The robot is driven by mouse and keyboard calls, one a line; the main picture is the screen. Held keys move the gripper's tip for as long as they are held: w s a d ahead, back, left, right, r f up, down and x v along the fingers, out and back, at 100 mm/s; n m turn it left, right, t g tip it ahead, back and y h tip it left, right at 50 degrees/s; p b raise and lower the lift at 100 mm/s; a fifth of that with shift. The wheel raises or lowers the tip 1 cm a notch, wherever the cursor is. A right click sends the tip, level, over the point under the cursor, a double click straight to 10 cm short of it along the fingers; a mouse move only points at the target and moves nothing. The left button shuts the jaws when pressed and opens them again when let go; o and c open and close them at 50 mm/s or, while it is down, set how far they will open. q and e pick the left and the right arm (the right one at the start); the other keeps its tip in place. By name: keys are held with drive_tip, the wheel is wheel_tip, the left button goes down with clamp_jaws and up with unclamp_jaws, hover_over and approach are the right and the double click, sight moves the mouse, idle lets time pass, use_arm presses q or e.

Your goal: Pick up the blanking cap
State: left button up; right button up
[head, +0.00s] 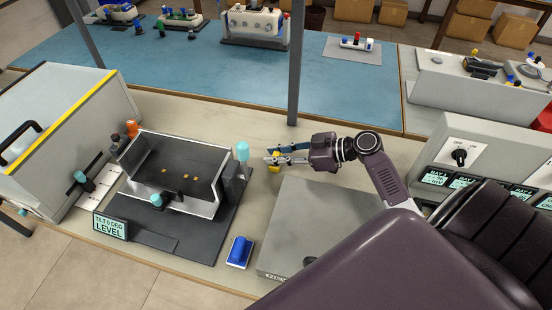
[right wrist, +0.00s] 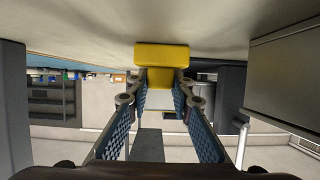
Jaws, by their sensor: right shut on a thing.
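The yellow blanking cap (right wrist: 162,55) is a small block with a wider slab and a narrower stem, between the fingertips of my right gripper (right wrist: 160,78) in the right wrist view. In the head view my right gripper (head: 270,156) reaches left over the bench, and the cap (head: 275,169) shows small and partly hidden just under its fingers. The gripper is shut on the cap. The cap is close to the bench top; I cannot tell whether it touches it. My left gripper is not in view.
A dark tilt tray (head: 172,142) with small yellow parts stands left, beside a "LEVEL" display (head: 110,226). A teal-topped post (head: 243,152) is close left of my gripper. A grey box (head: 322,210) is in front, and a blue switch (head: 239,251) lies near the bench edge.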

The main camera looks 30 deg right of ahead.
sight(276, 155)
wheel_tip(276, 155, up, 20)
drive_tip(key=b, duration=0.1)
drive_tip(key=shift+b, duration=0.4)
drive_tip(key=shift+f, duration=0.1)
idle(0.4)
wheel_tip(276, 155, down, 16)
drive_tip(key=shift+r+p, duration=0.1)
drive_tip(key=shift+p, duration=0.65)
drive_tip(key=shift+f, duration=1.85)
